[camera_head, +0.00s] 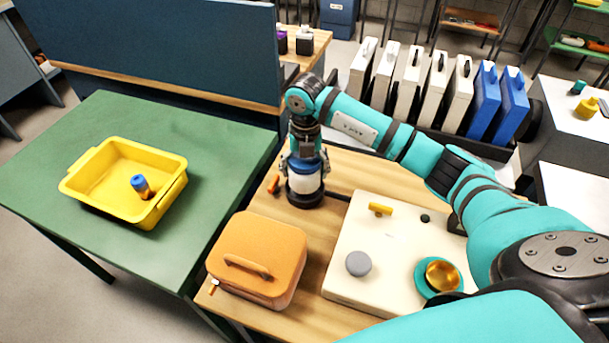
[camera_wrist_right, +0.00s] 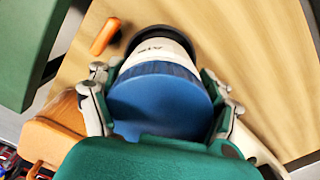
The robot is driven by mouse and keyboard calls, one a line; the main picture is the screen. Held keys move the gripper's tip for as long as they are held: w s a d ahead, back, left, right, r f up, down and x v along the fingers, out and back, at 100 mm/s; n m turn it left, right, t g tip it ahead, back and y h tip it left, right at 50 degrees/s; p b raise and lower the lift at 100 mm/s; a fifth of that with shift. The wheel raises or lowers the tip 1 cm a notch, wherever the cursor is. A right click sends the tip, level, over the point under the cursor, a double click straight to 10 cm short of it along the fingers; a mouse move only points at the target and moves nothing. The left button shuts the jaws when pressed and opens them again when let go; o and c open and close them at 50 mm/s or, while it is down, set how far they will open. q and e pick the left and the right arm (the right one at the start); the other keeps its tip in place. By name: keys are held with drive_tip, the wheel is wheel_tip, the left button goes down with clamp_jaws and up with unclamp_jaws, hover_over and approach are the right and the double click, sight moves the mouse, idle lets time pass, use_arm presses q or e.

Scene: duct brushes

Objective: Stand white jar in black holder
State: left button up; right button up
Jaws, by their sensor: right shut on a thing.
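The white jar (camera_head: 305,183) with a blue lid stands upright on the wooden table, its lower end at the black holder (camera_head: 305,200). In the head view the holder shows as a dark round base around the jar's foot; I cannot tell how deep the jar sits. My right gripper (camera_head: 304,167) comes from above and is shut on the jar near its lid. In the right wrist view the blue lid (camera_wrist_right: 160,103) lies between the fingers, and the black holder (camera_wrist_right: 163,31) rims the jar's far end. My left gripper is not in view.
An orange case (camera_head: 257,255) and a cream board with knobs (camera_head: 390,270) lie in front of the jar. A small orange object (camera_head: 273,184) is left of the holder. A yellow tray (camera_head: 105,198) holding a blue-topped item sits on the green table (camera_head: 220,150).

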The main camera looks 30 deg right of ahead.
wheel_tip(320, 180, down, 3)
drive_tip(key=shift+f, duration=0.1)
drive_tip(key=shift+f, duration=0.35)
drive_tip(key=o, duration=1.2)
drive_tip(key=shift+r, duration=0.1)
drive_tip(key=shift+o, duration=0.2)
drive_tip(key=shift+r, duration=0.25)
wheel_tip(320, 180, up, 12)
drive_tip(key=shift+r+b, duration=0.1)
drive_tip(key=shift+b, duration=0.7)
